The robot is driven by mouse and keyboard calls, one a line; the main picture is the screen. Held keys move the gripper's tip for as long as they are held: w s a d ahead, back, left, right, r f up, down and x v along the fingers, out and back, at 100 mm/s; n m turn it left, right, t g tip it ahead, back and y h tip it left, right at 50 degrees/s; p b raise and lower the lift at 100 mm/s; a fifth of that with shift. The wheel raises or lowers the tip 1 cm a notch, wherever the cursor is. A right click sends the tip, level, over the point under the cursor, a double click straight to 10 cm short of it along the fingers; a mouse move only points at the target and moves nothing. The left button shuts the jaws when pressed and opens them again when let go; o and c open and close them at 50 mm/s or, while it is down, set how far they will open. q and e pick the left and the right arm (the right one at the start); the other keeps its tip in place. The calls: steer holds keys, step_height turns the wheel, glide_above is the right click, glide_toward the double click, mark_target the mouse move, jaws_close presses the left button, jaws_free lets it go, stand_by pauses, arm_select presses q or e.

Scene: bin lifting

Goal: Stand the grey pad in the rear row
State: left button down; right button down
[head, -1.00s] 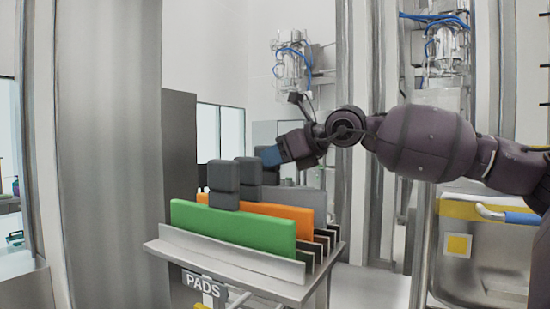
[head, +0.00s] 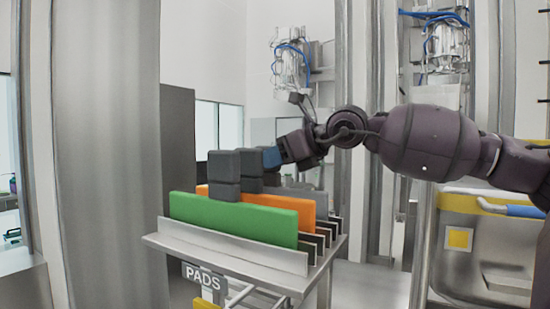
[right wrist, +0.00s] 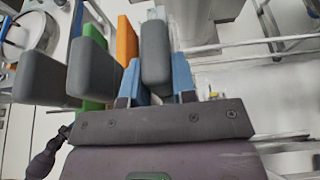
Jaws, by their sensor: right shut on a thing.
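The grey pad (head: 320,204) is upright behind the orange pad at the back of the rack, mostly hidden; only its right end shows. My right gripper (head: 271,158) is at its top, with blue fingers. The right wrist view shows those fingers (right wrist: 159,82) on both sides of a dark grey handle (right wrist: 156,50), shut on it. The orange pad (head: 290,203) stands in front of the grey one, and the green pad (head: 235,220) stands foremost. Whether the grey pad's bottom rests in its slot is hidden. My left gripper is not in view.
The metal rack (head: 230,248) has several upright dividers and a PADS sign (head: 203,278). Dark handles of the green pad (head: 224,175) and orange pad (head: 250,166) rise close in front of my gripper. A grey bin (head: 500,240) stands at the right.

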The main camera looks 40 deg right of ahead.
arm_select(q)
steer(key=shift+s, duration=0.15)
arm_select(e)
steer(key=shift+r, duration=0.15)
steer(key=c, duration=0.9)
jaws_free()
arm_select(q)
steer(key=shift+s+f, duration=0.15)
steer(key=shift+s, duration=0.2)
arm_select(e)
steer(key=shift+o, duration=0.3)
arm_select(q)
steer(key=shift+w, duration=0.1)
arm_select(e)
steer(key=shift+v, duration=1.25)
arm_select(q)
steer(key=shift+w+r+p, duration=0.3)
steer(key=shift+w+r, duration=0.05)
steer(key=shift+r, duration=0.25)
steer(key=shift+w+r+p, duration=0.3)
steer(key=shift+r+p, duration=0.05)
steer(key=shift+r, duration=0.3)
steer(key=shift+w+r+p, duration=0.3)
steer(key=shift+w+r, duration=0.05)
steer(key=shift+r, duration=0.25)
arm_select(e)
steer(key=v, duration=0.8)
steer(key=shift+s, duration=0.15)
